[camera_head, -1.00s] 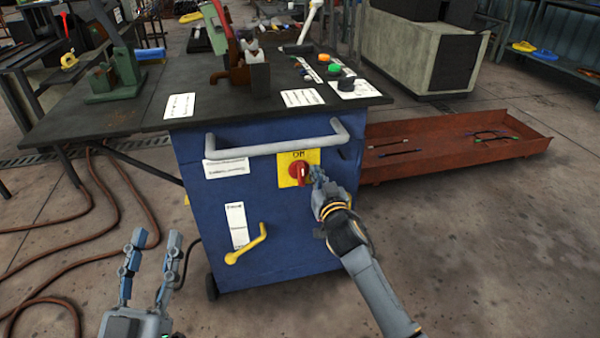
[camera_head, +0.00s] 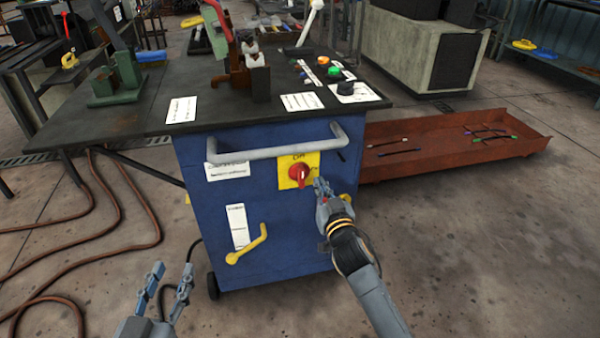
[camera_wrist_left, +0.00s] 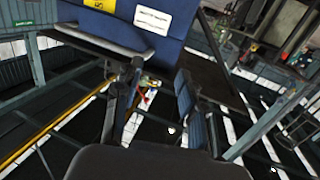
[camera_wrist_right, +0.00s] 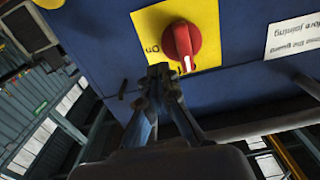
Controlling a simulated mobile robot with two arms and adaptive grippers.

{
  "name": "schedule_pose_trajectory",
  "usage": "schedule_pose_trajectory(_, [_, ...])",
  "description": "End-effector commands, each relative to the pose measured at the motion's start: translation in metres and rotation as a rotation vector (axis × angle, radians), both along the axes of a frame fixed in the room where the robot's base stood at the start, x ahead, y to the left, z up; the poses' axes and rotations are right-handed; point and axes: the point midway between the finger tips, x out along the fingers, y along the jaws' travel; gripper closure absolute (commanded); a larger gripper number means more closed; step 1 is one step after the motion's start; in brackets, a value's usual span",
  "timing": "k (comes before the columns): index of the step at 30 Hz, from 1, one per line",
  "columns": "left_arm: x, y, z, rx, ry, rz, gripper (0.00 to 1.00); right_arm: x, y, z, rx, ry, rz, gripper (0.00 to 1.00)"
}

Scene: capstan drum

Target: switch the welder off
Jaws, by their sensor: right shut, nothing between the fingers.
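The red rotary knob (camera_head: 299,174) sits on a yellow plate (camera_head: 285,181) on the front of the blue welder cabinet (camera_head: 205,218). In the right wrist view, which looks upside down, the red knob (camera_wrist_right: 182,45) has a white mark at its lower end; the "On" label is left of it. My right gripper (camera_head: 321,184) is shut and empty, just right of and below the knob, apart from it. Its closed tips also show in the right wrist view (camera_wrist_right: 159,70). My left gripper (camera_head: 172,270) is open and empty, low at the left of the cabinet.
A grey bar handle (camera_head: 280,148) juts out above the plate. A yellow lever (camera_head: 249,245) is lower left. The dark bench top (camera_head: 225,114) carries a clamp and buttons. A red-brown tray (camera_head: 460,158) lies right; hoses (camera_head: 60,250) lie on the floor at left.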

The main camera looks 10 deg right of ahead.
Motion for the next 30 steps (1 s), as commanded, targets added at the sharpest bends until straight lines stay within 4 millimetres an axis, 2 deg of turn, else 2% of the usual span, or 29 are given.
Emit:
schedule_pose_trajectory(18, [-0.024, 0.016, -0.064, 0.090, 0.365, 0.023, 0.60, -0.037, -0.001, 0.001, 0.000, 0.000, 0.000, 1.00])
schedule_pose_trajectory(30, [-0.027, 0.017, -0.069, 0.096, 0.390, 0.026, 0.60, -0.041, -0.002, 0.000, -0.001, 0.003, -0.001, 1.00])
